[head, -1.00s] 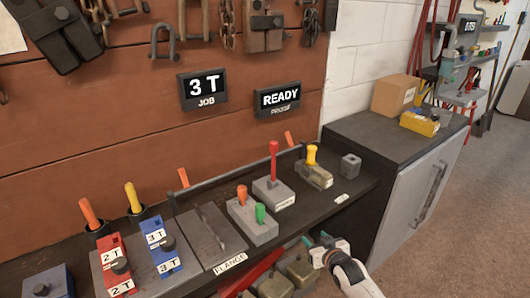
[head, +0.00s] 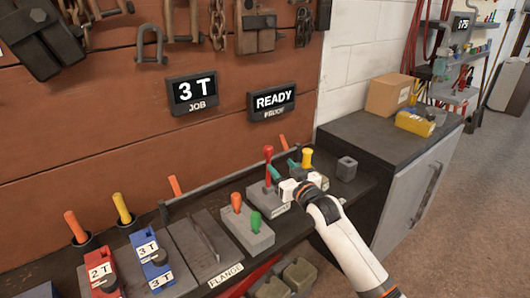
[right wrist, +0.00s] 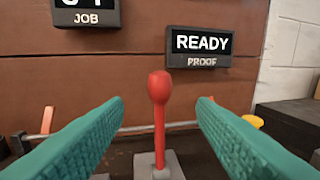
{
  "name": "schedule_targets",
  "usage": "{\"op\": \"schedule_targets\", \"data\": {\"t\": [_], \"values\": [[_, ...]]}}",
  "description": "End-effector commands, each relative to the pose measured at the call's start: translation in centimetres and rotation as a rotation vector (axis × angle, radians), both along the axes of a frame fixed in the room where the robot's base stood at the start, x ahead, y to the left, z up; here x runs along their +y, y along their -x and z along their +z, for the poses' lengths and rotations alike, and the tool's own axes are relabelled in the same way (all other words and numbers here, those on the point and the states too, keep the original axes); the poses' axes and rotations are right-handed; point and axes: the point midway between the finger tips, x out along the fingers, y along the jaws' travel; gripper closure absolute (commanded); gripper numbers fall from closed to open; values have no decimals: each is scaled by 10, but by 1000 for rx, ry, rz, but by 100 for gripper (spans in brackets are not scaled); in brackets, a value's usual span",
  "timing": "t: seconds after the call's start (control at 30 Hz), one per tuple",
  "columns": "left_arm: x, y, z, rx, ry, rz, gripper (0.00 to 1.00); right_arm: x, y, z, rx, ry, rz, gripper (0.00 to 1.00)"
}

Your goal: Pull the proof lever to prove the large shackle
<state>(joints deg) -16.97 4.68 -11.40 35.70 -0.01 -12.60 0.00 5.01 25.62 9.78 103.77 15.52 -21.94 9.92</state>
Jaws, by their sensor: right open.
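The proof lever is red, with a round knob (head: 268,151), and stands upright on a grey base on the bench. In the right wrist view the red lever (right wrist: 159,115) stands upright between my fingers. My right gripper (head: 281,168) is open around or just short of the lever, with one teal finger on each side and a gap to both. No touch shows. My left gripper is out of view. A grey shackle (head: 150,60) hangs on the brown wall; I cannot tell whether it is the large one.
A sign reads READY over PROOF (head: 271,102); another reads 3 T JOB (head: 192,93). A base with orange and green levers (head: 247,232) stands left of the red lever. A yellow-handled tool (head: 307,158) stands close behind my gripper. A cabinet (head: 390,140) is at the right.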

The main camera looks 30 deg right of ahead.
Motion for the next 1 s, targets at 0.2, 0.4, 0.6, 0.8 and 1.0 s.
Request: {"op": "schedule_targets", "data": {"t": [0.2,0.4,0.6,0.8,1.0], "values": [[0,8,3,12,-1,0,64,-6,-47,2,-2,0,0,48],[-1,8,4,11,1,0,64,-9,-79,1,0,0,0,48],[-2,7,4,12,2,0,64,-11,-92,1,-1,0,0,48],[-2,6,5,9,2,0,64,-11,-94,0,0,1,0,48],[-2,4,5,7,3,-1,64,-11,-94,0,0,1,0,66]]}}
